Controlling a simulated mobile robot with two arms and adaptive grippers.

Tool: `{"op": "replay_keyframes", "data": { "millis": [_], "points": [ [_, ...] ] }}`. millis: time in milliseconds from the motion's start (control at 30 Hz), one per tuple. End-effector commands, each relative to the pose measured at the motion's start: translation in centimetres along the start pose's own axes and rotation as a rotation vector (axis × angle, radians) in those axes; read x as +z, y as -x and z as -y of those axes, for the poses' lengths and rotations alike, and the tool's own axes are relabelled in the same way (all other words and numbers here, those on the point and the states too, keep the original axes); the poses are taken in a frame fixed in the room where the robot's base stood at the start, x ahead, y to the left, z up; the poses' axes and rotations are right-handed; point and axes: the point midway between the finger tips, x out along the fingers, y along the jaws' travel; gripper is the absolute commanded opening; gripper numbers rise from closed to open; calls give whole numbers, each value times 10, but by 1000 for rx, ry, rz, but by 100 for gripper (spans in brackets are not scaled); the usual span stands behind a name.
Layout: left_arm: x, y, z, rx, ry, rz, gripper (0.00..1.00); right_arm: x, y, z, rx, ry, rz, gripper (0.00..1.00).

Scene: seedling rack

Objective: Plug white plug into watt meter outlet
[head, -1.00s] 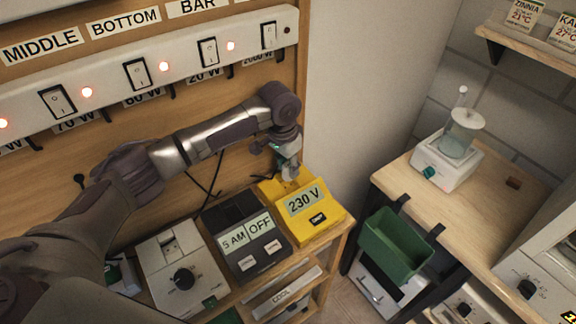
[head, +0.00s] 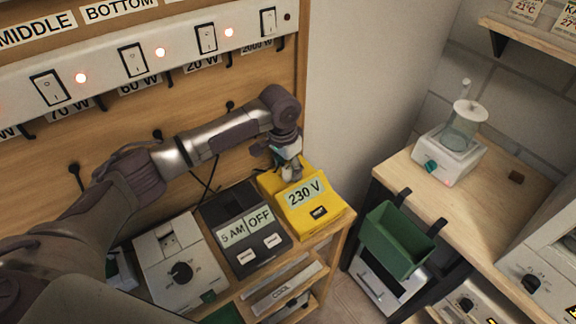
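The yellow watt meter (head: 325,222) stands at the right end of the wooden bench, its display reading 230 V. My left gripper (head: 290,168) points down at the back of the meter's top. A small whitish piece, which looks like the white plug (head: 291,174), shows between its fingers. The gripper appears shut on it. The plug is low over the meter's back part, and the gripper hides the outlet there. I cannot tell whether the plug is seated or just above. My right gripper is not in view.
A dark timer (head: 241,232) reading 5 AM OFF and a white dial box (head: 180,272) stand left of the meter. A switch strip (head: 185,55) runs above. A plain wall is close on the right. A green bin (head: 392,240) hangs beyond a gap.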

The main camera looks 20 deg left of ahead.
Motion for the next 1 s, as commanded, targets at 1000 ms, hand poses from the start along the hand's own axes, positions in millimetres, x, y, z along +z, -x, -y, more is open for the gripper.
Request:
{"op": "replay_keyframes", "data": {
  "millis": [1000],
  "points": [
    [0,75,0,0,0,0,63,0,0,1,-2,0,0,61]
  ]
}}
